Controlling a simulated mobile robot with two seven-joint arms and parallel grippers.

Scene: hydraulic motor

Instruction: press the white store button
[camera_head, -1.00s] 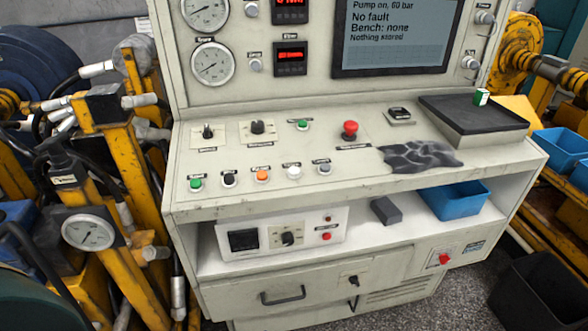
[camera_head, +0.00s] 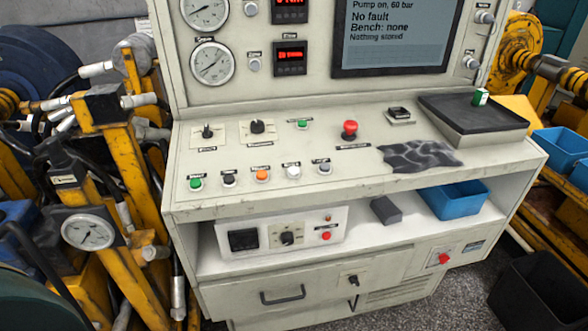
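The white store button (camera_head: 293,171) is in the front row of buttons on the sloped desk of the test bench. It sits between the orange button (camera_head: 262,175) on its left and a grey button (camera_head: 324,167) on its right. Its label is too small to read surely. The screen (camera_head: 398,35) reads "Pump on, 60 bar", "No fault", "Bench: none", "Nothing stored". Neither of my grippers shows in the head view, and nothing covers the white button.
A green button (camera_head: 195,184) and a dark button (camera_head: 229,179) stand further left in the row. A red mushroom button (camera_head: 349,129) and a dark rag (camera_head: 420,157) lie to the right. A black-topped tray (camera_head: 475,122) stands at the desk's right end.

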